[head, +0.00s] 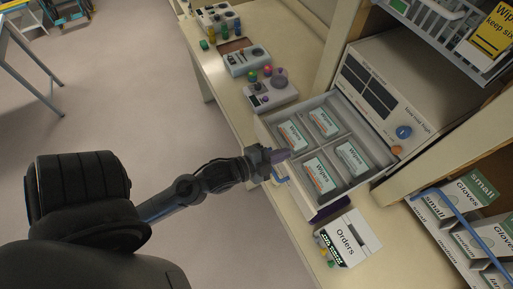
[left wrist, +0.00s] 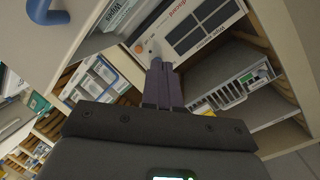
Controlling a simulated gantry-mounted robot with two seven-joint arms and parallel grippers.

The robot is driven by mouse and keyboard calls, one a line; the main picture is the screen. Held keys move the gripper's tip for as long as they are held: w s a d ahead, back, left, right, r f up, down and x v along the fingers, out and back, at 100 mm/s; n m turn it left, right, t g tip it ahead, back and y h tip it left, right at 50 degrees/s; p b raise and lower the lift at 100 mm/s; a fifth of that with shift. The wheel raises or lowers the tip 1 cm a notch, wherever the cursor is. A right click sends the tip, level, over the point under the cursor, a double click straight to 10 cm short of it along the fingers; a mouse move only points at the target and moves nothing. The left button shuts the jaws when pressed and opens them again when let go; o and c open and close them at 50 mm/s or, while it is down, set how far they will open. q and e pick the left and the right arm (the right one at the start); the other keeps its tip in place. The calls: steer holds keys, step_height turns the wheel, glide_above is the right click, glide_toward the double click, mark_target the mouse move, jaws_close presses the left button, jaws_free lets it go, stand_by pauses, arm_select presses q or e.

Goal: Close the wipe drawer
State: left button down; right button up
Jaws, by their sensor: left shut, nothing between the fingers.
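The wipe drawer (head: 346,187) stands pulled out from a pale cabinet unit (head: 400,85) in the head view. It is divided into compartments, with several packs labelled Wipes (head: 323,123) inside. A blue handle (head: 280,178) shows partly behind the gripper. In the left wrist view, the shut dark fingers (left wrist: 162,82) point toward the unit's panel (left wrist: 200,25). My right gripper is not in view.
An Orders box (head: 350,238) stands on the counter just below the drawer. Small devices with coloured knobs (head: 270,92) stand on the counter to the upper left. Glove boxes (head: 470,215) fill a shelf at the right. Open floor (head: 120,100) lies left of the counter.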

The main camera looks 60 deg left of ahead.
arm_select(q)
steer(key=s+a+f+m+t+b, duration=0.4)
steer(key=s+a+f+m+b, duration=0.15)
steer(key=a+b, duration=0.2)
steer(key=m+g+b, duration=0.1)
steer(key=m+b, duration=0.1)
steer(key=b, duration=0.4)
glide_toward(264, 142)
steer(key=w+p, duration=0.1)
steer(key=w, duration=0.4)
steer(key=shift+w+d+r+p, duration=0.1)
steer(key=shift+d+r+p, duration=0.1)
steer(key=shift+p, duration=0.15)
steer(key=shift+w+f, duration=0.1)
steer(key=shift+w, duration=0.65)
steer(key=shift+w+d, duration=0.1)
